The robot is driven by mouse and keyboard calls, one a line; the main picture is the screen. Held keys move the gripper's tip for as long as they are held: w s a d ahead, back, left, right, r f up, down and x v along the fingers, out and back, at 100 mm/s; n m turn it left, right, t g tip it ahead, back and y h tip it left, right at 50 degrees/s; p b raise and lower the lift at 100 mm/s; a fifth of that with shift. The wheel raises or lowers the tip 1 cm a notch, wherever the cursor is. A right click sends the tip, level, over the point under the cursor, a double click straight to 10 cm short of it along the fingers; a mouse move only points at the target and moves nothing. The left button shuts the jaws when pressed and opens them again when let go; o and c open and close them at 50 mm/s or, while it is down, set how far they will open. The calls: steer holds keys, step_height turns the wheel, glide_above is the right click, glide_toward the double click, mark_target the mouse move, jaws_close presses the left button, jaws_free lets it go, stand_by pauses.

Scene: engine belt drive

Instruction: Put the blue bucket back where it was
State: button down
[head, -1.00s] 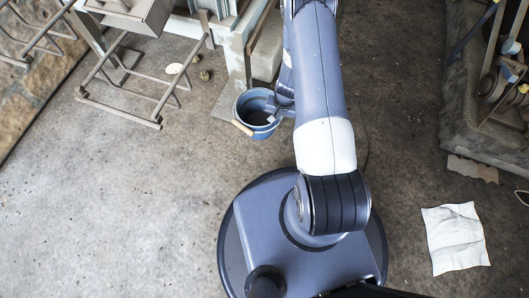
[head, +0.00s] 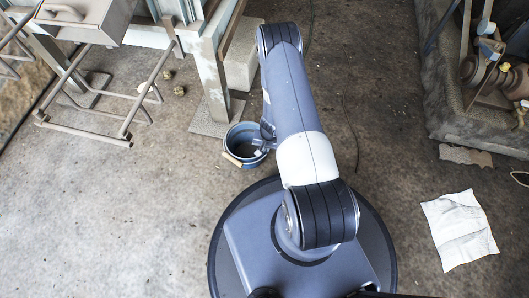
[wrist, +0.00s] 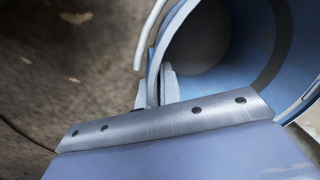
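The blue bucket (head: 243,137) is in front of my base in the head view, with a wooden grip on its handle at the lower left. My gripper (head: 267,142) is at the right side of its rim. In the wrist view, the fingers (wrist: 155,86) straddle the rim of the bucket (wrist: 238,68), one inside and one outside, and appear shut on it. The pale handle wire runs beside the rim there. The bucket looks empty where I can see inside. I cannot tell whether its bottom touches the floor.
A metal post (head: 213,88) on a foot plate and a pale block (head: 243,62) stand just beyond the bucket. A metal frame (head: 105,95) is at upper left. A white cloth (head: 459,230) lies at right, near a machine bed (head: 445,105). Floor at lower left is clear.

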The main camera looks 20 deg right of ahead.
steer(key=shift+f, duration=1.1)
steer(key=shift+b, duration=0.3)
steer(key=shift+f, duration=0.2)
steer(key=c, duration=1.6)
jaws_free()
steer(key=shift+r, duration=0.1)
step_height(320, 180, up, 12)
steer(key=d+p, duration=0.1)
steer(key=p, duration=0.3)
steer(key=shift+s+d+p, duration=0.15)
steer(key=shift+s+p, duration=0.15)
steer(key=shift+s, duration=0.15)
